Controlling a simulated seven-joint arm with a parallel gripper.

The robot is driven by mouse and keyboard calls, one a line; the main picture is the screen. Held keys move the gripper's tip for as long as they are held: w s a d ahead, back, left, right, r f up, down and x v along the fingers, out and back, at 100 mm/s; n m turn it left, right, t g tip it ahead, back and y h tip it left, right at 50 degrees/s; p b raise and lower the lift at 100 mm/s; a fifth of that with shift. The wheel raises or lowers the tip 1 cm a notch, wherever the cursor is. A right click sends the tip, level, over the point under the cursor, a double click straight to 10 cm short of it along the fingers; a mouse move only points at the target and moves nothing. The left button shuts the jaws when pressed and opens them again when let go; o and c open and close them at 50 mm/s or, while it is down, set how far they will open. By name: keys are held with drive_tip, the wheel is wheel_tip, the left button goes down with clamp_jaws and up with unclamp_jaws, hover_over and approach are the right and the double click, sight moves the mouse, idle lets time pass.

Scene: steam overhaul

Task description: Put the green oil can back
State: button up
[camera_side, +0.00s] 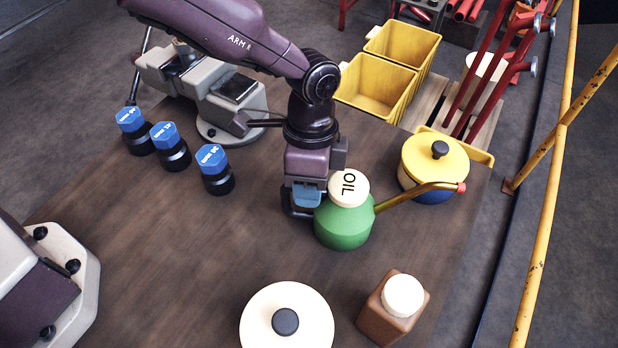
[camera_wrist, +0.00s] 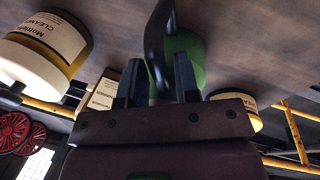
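The green oil can (camera_side: 343,226), with a cream "OIL" cap and a brass spout tipped red pointing right, stands upright on the wooden table. Its dark handle (camera_side: 289,203) is on the left side. My gripper (camera_side: 306,200) is low beside the can, at the handle. In the wrist view my gripper (camera_wrist: 160,75) has its two fingers apart, with the dark handle (camera_wrist: 154,45) between them and the green can body (camera_wrist: 185,52) behind. A gap shows beside the handle, so the gripper looks open. The exact finger contact is partly hidden in the side view.
A yellow-lidded blue pot (camera_side: 432,158) stands close behind the spout. A white-lidded container (camera_side: 287,318) and a brown bottle (camera_side: 391,312) are in front. Several blue-topped sockets (camera_side: 172,150) and a grey vise (camera_side: 225,100) are left. Yellow bins (camera_side: 376,90) stand behind. The table's middle left is clear.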

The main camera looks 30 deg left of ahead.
drive_tip(key=shift+o, duration=0.7)
drive_tip(key=shift+r, duration=0.1)
wheel_tip(320, 180, up, 12)
drive_tip(key=w, duration=0.2)
drive_tip(key=shift+a, duration=0.45)
drive_tip(key=shift+a+r, duration=0.1)
drive_tip(key=s+a+r+n+t, duration=0.2)
drive_tip(key=a+r+n, duration=0.1)
drive_tip(key=a+r, duration=0.45)
drive_tip(key=s+a+r+n+t, duration=0.25)
drive_tip(key=a+r, duration=0.35)
drive_tip(key=a, duration=0.3)
drive_tip(key=s+a+n+t+y, duration=0.1)
drive_tip(key=s+a+n+t, duration=0.2)
drive_tip(key=s+a+n, duration=0.4)
drive_tip(key=s+a, duration=0.5)
drive_tip(key=s, duration=0.2)
drive_tip(key=shift+s+r+n, duration=0.2)
drive_tip(key=shift+r+n, duration=0.15)
drive_tip(key=shift+r, duration=0.05)
